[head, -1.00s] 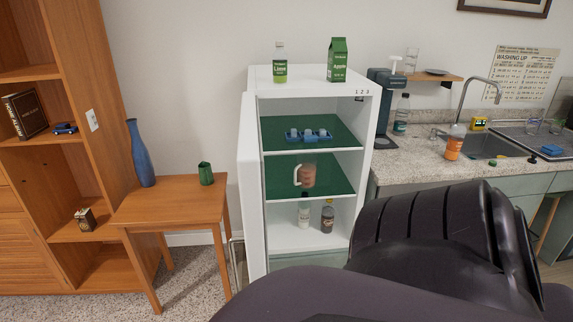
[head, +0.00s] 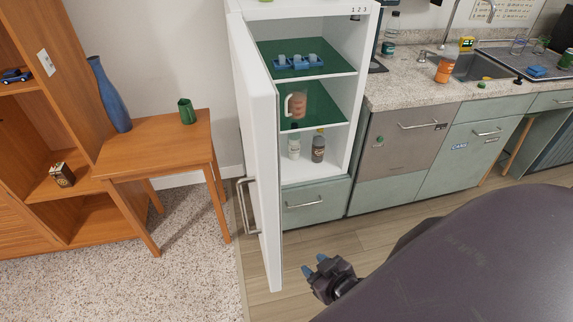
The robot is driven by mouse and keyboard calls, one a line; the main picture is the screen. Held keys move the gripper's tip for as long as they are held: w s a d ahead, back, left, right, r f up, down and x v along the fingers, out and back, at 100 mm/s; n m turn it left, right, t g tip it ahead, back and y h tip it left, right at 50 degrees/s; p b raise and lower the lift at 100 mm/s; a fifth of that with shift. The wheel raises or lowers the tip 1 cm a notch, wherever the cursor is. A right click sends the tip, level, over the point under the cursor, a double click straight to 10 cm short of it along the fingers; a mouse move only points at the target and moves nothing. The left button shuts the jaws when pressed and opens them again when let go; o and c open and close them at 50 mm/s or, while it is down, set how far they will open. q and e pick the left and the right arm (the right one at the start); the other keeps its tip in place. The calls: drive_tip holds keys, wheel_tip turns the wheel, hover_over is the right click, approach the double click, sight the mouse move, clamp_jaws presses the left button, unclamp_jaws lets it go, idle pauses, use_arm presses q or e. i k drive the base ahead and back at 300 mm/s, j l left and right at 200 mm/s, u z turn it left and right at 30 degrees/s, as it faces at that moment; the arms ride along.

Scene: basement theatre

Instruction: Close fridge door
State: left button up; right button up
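The white fridge (head: 356,92) stands in the middle with its inside showing. Its door (head: 262,150) is swung wide open on the left side, edge toward me, with a metal handle (head: 243,207) on its left face. My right gripper (head: 318,268) is low in front of the fridge, right of the door's lower edge and apart from it. Its two blue-tipped fingers are spread with nothing between them. My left gripper is not in view.
Shelves hold a blue tray (head: 299,62), a mug (head: 297,104) and two bottles. A wooden table (head: 155,150) with a green cup (head: 186,111) and blue vase (head: 108,95) stands left of the door. Counter cabinets (head: 460,150) are at right. Floor before the fridge is clear.

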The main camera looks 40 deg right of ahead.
sight(258, 96)
drive_tip(key=i+j+z, duration=0.1)
drive_tip(key=z, duration=0.25)
drive_tip(key=i+j+z, duration=0.15)
drive_tip(key=z, duration=0.2)
drive_tip(key=i+j+z, duration=0.15)
drive_tip(key=z, duration=0.2)
drive_tip(key=j, duration=0.05)
